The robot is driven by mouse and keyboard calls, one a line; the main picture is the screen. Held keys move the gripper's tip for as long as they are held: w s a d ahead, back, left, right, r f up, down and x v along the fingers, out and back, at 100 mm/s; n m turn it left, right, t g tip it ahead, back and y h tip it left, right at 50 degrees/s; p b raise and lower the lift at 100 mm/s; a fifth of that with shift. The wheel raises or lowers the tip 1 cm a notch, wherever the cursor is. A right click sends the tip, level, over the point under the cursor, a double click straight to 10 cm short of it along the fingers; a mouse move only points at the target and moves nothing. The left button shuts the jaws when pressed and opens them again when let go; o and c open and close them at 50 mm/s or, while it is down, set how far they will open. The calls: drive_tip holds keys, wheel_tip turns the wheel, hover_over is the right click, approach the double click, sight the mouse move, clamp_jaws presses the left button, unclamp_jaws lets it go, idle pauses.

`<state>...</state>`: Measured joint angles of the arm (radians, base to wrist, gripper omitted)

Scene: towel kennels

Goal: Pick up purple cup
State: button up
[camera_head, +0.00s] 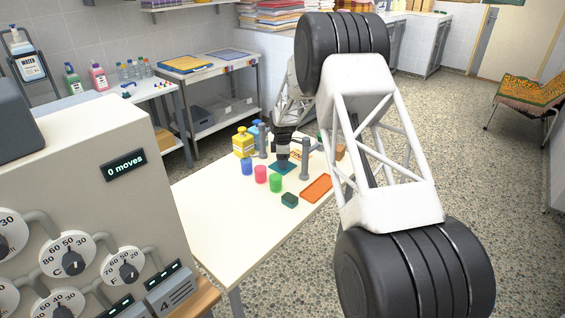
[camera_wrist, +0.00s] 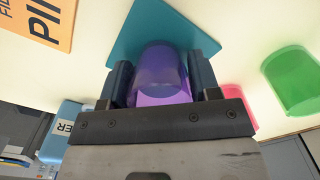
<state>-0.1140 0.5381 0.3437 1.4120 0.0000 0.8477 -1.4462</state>
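The purple cup (camera_wrist: 160,80) is between the two fingers of my gripper (camera_wrist: 162,82) in the wrist view. The fingers are spread on either side of it, and I see no clear gap, but whether they press on it I cannot tell. The cup is over a teal mat (camera_wrist: 125,45). In the head view my gripper (camera_head: 283,154) is low over the teal mat (camera_head: 281,171), and I cannot make out the purple cup there.
Blue (camera_head: 247,167), pink (camera_head: 261,174) and green (camera_head: 276,183) cups stand left and in front of my gripper. A yellow bottle (camera_head: 242,143) stands behind. The table's near part is clear.

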drive_tip(key=c, duration=0.4)
drive_tip(key=shift+o, duration=0.2)
drive_tip(key=shift+r, duration=0.1)
wheel_tip(320, 180, up, 10)
idle(0.4)
idle(0.4)
